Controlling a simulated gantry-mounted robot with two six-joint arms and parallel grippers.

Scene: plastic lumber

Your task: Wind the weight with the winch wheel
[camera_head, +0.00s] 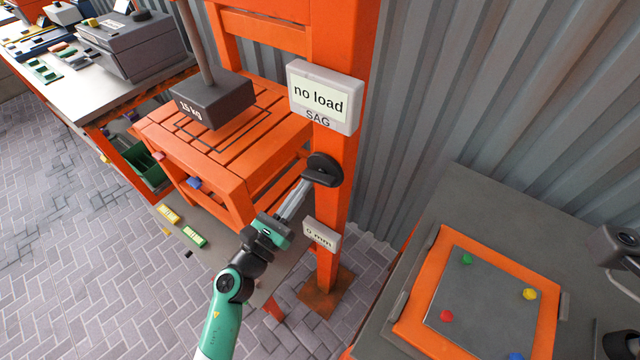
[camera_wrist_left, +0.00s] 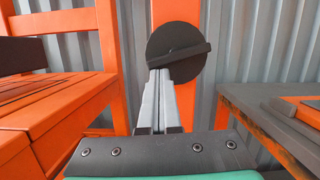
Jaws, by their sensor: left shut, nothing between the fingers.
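The winch wheel is a black disc (camera_head: 323,170) with a raised bar across its face, on an orange post (camera_head: 338,130). In the left wrist view the wheel (camera_wrist_left: 178,38) is straight ahead. My left gripper (camera_head: 304,188) is shut and empty, its fingertips at the wheel's lower left edge; I cannot tell whether they touch it. The fingers (camera_wrist_left: 160,75) cover part of the wheel's lower edge in the wrist view. The dark weight marked 15 kg (camera_head: 225,98) is on a grey rod over the orange slatted bench (camera_head: 262,138).
A sign reading "no load" and "SAG" (camera_head: 324,98) is above the wheel, and a "0 mm" plate (camera_head: 321,235) is below it. A grey table with an orange-framed board (camera_head: 490,310) stands at right. A workbench with a grey box (camera_head: 140,50) is at upper left.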

